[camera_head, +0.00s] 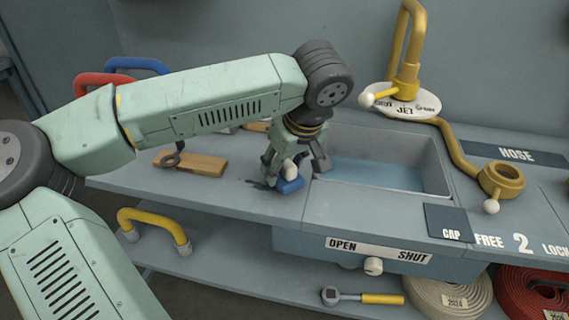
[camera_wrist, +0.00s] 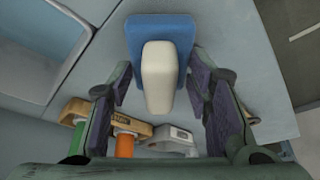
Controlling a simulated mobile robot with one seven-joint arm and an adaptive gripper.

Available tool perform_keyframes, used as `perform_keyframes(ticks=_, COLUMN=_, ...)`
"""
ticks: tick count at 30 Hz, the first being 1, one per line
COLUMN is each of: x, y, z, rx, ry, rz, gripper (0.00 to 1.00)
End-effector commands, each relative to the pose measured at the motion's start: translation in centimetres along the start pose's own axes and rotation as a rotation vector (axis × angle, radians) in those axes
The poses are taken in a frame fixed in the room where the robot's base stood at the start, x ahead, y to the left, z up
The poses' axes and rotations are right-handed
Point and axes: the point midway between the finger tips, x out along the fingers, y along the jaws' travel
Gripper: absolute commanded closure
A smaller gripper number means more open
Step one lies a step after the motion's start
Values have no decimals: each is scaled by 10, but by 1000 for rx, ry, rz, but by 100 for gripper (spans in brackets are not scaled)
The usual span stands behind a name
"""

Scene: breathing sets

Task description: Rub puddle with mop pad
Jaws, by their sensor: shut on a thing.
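The mop pad (camera_head: 290,185) is a blue block with a pale knob-like grip on top. It sits at the counter just left of the sink basin. My gripper (camera_head: 293,166) points down and is shut on the pad's pale grip. In the wrist view, the mop pad (camera_wrist: 160,32) shows between the fingers of my gripper (camera_wrist: 162,85). A small dark, wet-looking patch, likely the puddle (camera_head: 258,184), shows on the counter beside the pad's left edge. The pad and my gripper may hide the rest of it.
The sink basin (camera_head: 385,177) with bluish water lies right of the pad. A wooden block (camera_head: 190,164) with a dark ring lies to the left. A yellow faucet (camera_head: 405,70) rises behind. The front counter strip (camera_head: 230,205) is clear. Coloured handled items (camera_wrist: 124,142) show in the wrist view.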

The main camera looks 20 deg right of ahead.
Motion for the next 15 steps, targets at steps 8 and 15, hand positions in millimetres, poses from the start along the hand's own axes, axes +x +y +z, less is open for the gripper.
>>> perform_keyframes(ticks=8, x=6, y=0, z=2, rx=0, ry=0, rz=0, gripper=77)
perform_keyframes(ticks=15, x=10, y=0, z=4, rx=0, ry=0, rz=0, gripper=77)
